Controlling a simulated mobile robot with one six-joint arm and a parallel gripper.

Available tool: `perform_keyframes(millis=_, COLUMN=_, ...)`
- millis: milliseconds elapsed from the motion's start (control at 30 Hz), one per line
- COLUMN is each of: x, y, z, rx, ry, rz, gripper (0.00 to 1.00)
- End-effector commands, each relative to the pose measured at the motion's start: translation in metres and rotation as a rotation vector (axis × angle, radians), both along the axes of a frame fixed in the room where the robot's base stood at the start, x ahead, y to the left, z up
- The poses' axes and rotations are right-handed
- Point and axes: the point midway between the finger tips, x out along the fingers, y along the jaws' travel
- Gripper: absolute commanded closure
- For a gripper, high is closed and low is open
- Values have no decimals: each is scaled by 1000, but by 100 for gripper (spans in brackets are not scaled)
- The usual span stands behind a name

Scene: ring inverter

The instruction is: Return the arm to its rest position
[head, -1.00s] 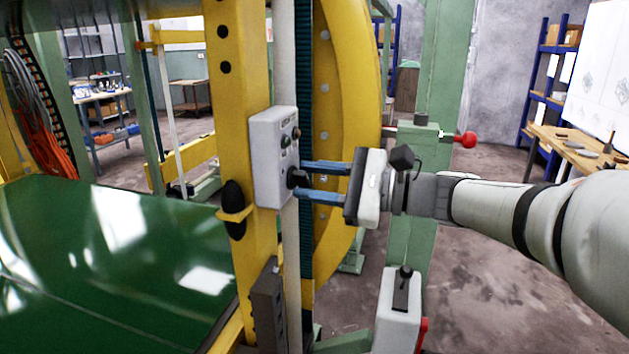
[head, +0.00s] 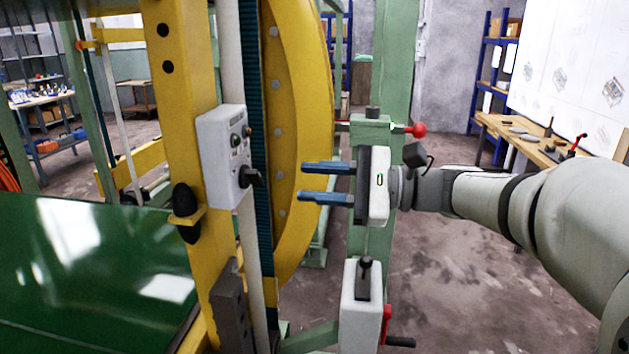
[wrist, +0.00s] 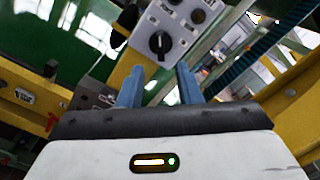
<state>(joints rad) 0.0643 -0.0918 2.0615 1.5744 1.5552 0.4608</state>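My gripper (head: 302,182) is open and empty, its two blue fingers apart and pointing left in the head view. The fingers (wrist: 160,86) also show in the wrist view. The grey control box (head: 222,158) with a black rotary knob (head: 249,177) and small buttons is on the yellow post, left of the fingertips. A clear gap lies between the fingertips and the knob. In the wrist view the knob (wrist: 160,43) lies beyond the fingers. My arm stretches in from the right side of the head view.
The large yellow ring (head: 305,130) stands behind the fingers. A green post (head: 372,140) with a red-knobbed lever (head: 416,130) is behind my gripper. A white lever box (head: 361,305) is below it. A green platform (head: 90,285) lies at left. The floor at lower right is open.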

Motion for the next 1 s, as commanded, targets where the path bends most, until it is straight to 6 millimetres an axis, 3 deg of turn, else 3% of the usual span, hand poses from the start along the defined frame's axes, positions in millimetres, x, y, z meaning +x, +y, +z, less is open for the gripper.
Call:
perform_keyframes(millis=233, x=-9, y=1, z=-7, rx=-80, ry=-16, rz=4, gripper=68)
perform_keyframes(millis=433, x=-50, y=-12, z=-55, rx=-464, ry=-121, rz=53, gripper=68)
perform_keyframes(millis=567, x=-80, y=-42, z=-91, rx=-768, ry=-243, rz=125, gripper=68)
perform_keyframes(millis=700, x=-105, y=-88, z=-117, rx=-1079, ry=-407, rz=242, gripper=68)
perform_keyframes(millis=900, x=-125, y=-150, z=-129, rx=-1422, ry=-641, rz=439, gripper=68)
perform_keyframes(millis=1000, x=-128, y=-169, z=-129, rx=-1521, ry=-723, rz=515, gripper=68)
